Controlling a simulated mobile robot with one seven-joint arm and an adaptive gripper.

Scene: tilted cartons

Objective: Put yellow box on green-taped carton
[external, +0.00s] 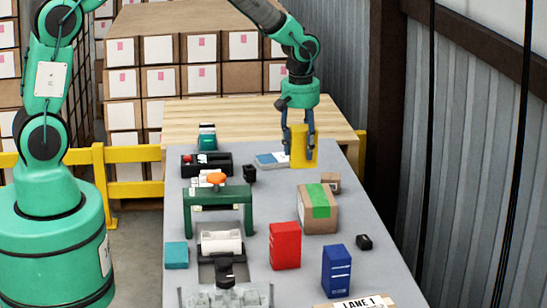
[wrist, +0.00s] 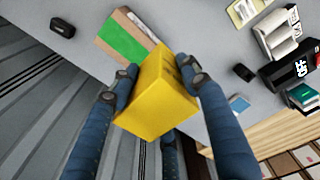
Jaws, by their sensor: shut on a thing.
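The yellow box (external: 298,150) is upright between the fingers of my gripper (external: 299,140) at the far right part of the grey table. In the wrist view the yellow box (wrist: 158,95) fills the space between the two fingertips of my gripper (wrist: 160,85), which is shut on it. Whether its base touches the table cannot be told. The green-taped carton (external: 318,222) is a brown box with a green strip on top, nearer the external camera than the yellow box. It also shows in the wrist view (wrist: 107,50), partly hidden behind the yellow box.
A small brown box (external: 331,182) stands just behind the carton. A red box (external: 285,247), a blue box (external: 337,270) and a small black item (external: 364,242) are nearer the camera. A green frame (external: 218,198) stands left. A flat blue-white item (external: 271,161) lies beside the yellow box.

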